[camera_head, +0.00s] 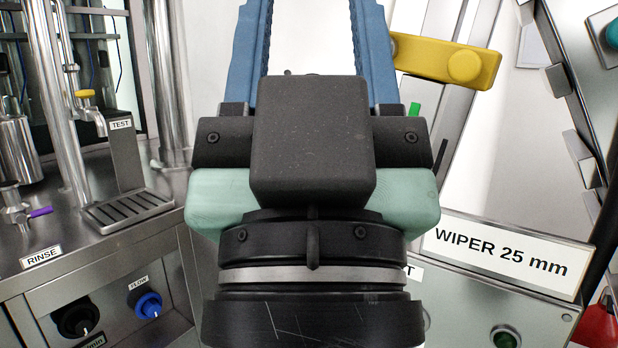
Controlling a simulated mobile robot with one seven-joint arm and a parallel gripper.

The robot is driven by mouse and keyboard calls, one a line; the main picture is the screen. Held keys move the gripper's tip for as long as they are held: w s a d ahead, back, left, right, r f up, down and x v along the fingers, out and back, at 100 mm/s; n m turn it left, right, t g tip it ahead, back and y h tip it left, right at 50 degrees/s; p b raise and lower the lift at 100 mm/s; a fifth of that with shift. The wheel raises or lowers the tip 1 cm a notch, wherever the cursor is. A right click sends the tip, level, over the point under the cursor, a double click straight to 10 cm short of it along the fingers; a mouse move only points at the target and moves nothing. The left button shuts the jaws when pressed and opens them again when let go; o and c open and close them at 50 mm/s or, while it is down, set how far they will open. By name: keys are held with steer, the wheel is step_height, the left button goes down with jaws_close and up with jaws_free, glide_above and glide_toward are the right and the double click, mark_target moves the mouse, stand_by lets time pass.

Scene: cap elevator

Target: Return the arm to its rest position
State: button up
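My gripper (311,40) fills the middle of the camera_head view, seen from behind, with its black housing and pale green body. Its two blue ribbed fingers point up and stand well apart, with pale background showing between them. The fingertips are cut off by the top edge. Nothing shows in the visible part of the gap. The rest of my arm is mostly below the frame.
At left is a steel bench with a drip tray (128,209), a TEST tap (91,113) and a blue FLOW knob (149,304). At right are a yellow lever (447,61), a WIPER 25 mm sign (500,254) and a slanted metal rail (570,85).

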step_height(320, 180, up, 35)
steer(key=p, duration=3.3)
steer(key=shift+a+r, duration=0.15)
steer(key=shift+w, duration=0.1)
